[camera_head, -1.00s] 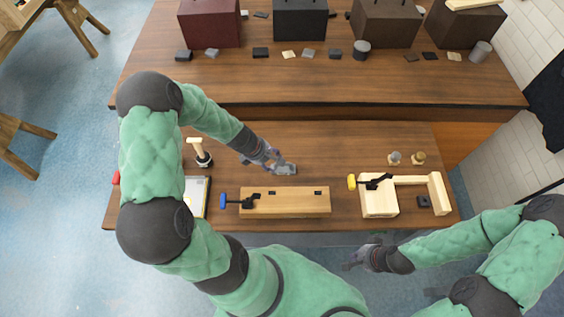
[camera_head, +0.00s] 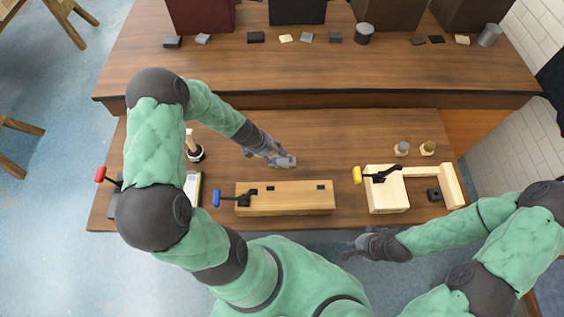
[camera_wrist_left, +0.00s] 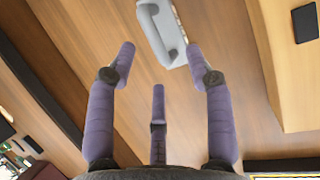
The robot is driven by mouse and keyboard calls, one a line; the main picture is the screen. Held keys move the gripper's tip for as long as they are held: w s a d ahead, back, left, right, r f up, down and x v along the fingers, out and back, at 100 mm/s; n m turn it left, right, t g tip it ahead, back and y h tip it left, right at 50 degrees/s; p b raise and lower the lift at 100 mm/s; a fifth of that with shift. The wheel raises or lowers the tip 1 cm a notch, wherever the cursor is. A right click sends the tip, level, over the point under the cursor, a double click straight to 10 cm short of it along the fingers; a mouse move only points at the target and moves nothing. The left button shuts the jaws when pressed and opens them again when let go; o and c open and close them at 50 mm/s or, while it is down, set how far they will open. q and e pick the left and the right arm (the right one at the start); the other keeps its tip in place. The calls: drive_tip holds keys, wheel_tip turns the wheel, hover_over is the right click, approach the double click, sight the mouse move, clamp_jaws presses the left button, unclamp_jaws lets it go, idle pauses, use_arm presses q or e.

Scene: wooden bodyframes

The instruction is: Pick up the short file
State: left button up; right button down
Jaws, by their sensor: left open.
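A light grey tool with a raised loop handle, which looks like the short file (camera_head: 287,161), lies on the lower wooden bench behind the clamped wooden block. It also shows at the top of the left wrist view (camera_wrist_left: 152,22). My left gripper (camera_head: 274,157) is close beside it, coming in from the left. In the left wrist view my left gripper (camera_wrist_left: 160,58) has its three fingers spread and nothing between them; the tool is just beyond the fingertips. My right gripper (camera_head: 355,246) hangs off the bench's front edge, apart from everything; its fingers are too small to judge.
A wooden block (camera_head: 285,198) with a blue-handled clamp (camera_head: 217,198) lies in front of the tool. A wooden frame (camera_head: 388,197) with a yellow-handled clamp is at the right. A wooden-handled tool (camera_head: 194,154) stands left.

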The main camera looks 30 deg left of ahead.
sight(282, 160)
use_arm(q)
drive_tip(key=x, duration=0.2)
drive_tip(key=b+x, duration=0.1)
drive_tip(key=x, duration=0.3)
drive_tip(key=shift+w+a+f, duration=0.15)
drive_tip(key=shift+w+a, duration=0.05)
drive_tip(key=shift+w, duration=0.2)
drive_tip(key=shift+c, duration=0.3)
clamp_jaws()
